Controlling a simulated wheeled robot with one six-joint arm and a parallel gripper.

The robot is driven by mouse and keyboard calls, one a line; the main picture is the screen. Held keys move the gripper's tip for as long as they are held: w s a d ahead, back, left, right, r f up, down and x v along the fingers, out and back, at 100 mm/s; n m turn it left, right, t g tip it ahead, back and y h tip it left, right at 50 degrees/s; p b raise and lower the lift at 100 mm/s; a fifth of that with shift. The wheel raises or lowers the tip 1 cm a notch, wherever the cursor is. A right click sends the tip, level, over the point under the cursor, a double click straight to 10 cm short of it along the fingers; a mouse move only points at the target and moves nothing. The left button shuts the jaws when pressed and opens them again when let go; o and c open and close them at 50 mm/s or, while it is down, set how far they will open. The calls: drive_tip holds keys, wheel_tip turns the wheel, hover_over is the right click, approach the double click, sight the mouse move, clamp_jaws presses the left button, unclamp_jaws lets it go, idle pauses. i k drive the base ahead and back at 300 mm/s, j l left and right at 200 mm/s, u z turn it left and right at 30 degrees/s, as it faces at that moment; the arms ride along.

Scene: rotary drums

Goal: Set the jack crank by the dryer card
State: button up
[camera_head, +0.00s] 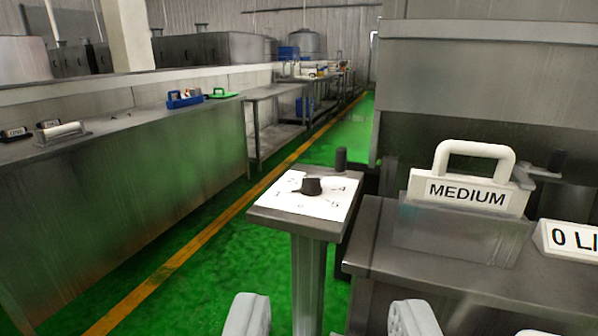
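My gripper (330,317) is open and empty, with its two pale fingertips apart at the bottom edge. Beyond it stands a steel pedestal with a white numbered dial plate (291,205) on top. A black knob (311,186) sits at the middle of the plate. Figures show at the right side of the plate; the others are too small to read. A dark upright grip (341,160) shows just behind the plate; I cannot tell whether it belongs to the crank. To the right, a card reading "MEDIUM" (467,195), with a white loop handle, stands upright in a steel holder.
A second card (570,243), cut off at the right edge, reads "0 LI". Both cards are on a steel bench (450,270). A large steel machine (480,60) rises behind. A long steel counter (130,180) lines the left. Green floor with a yellow line (190,246) lies between.

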sight(311, 186)
drive_tip(key=i+l, duration=0.15)
drive_tip(key=i, duration=0.3)
drive_tip(key=i+l, duration=0.15)
drive_tip(key=i, duration=0.35)
